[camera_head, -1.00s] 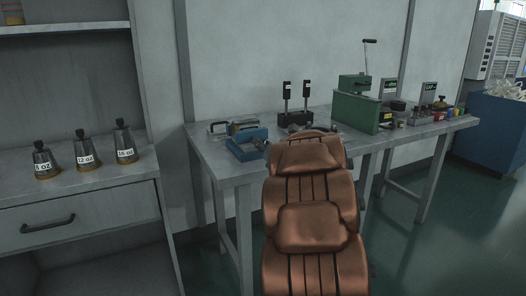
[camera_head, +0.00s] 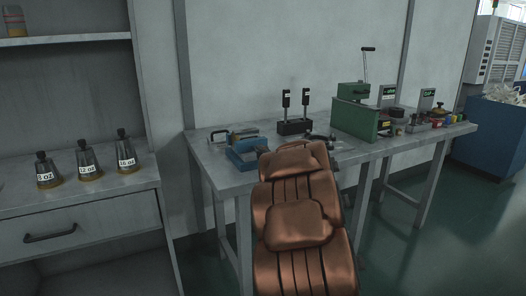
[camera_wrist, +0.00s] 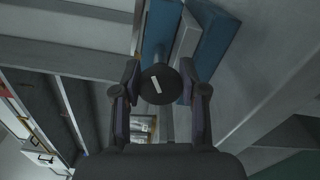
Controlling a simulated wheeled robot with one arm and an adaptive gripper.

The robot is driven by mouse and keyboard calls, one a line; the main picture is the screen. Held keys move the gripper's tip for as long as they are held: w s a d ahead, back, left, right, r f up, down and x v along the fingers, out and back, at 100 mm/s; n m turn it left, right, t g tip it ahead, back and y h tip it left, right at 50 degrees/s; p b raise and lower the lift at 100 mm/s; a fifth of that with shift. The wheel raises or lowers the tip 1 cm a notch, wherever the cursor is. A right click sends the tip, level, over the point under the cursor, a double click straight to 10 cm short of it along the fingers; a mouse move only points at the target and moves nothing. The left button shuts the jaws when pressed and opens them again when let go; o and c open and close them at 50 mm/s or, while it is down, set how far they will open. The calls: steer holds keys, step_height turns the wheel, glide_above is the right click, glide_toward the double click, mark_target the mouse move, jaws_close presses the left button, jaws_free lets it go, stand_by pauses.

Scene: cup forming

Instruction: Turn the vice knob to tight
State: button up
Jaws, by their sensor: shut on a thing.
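The blue vice (camera_head: 246,154) sits on the left front part of the grey workbench (camera_head: 215,176). In the wrist view its blue body (camera_wrist: 212,38) fills the upper middle, with a grey bar beside it. The vice knob (camera_wrist: 152,94) is round and black with a white stripe, tilted slightly off the picture's vertical. My gripper (camera_wrist: 160,78) has one finger on each side of the knob and is shut on it.
A black two-post stand (camera_head: 294,126) and a green machine (camera_head: 352,120) with a lever stand further right on the bench. Several small items crowd its right end. Labelled metal cones (camera_head: 88,162) stand on the left cabinet. A blue bin (camera_head: 490,135) is at far right.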

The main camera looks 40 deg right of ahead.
steer(key=m+p, duration=0.3)
steer(key=m, duration=0.1)
steer(key=shift+r+m, duration=0.1)
steer(key=shift+m, duration=0.3)
steer(key=m+p, duration=0.3)
steer(key=m, duration=0.1)
steer(key=shift+m, duration=0.3)
steer(key=m+p, duration=0.3)
steer(key=shift+m, duration=0.3)
steer(key=m+p, duration=0.3)
steer(key=m, duration=0.1)
steer(key=shift+a+m, duration=0.1)
steer(key=shift+m, duration=0.2)
steer(key=m+p, duration=0.2)
steer(key=m, duration=0.1)
steer(key=shift+f+m, duration=0.25)
steer(key=shift+m, duration=0.05)
steer(key=m+p, duration=0.1)
steer(key=m, duration=0.2)
steer(key=shift+a+m, duration=0.1)
steer(key=shift+m, duration=0.2)
steer(key=m+p, duration=0.1)
steer(key=m, duration=0.2)
steer(key=shift+w, duration=0.1)
steer(key=shift+a+m+p, duration=0.1)
steer(key=shift+m+p, duration=0.35)
steer(key=shift+m, duration=1.65)
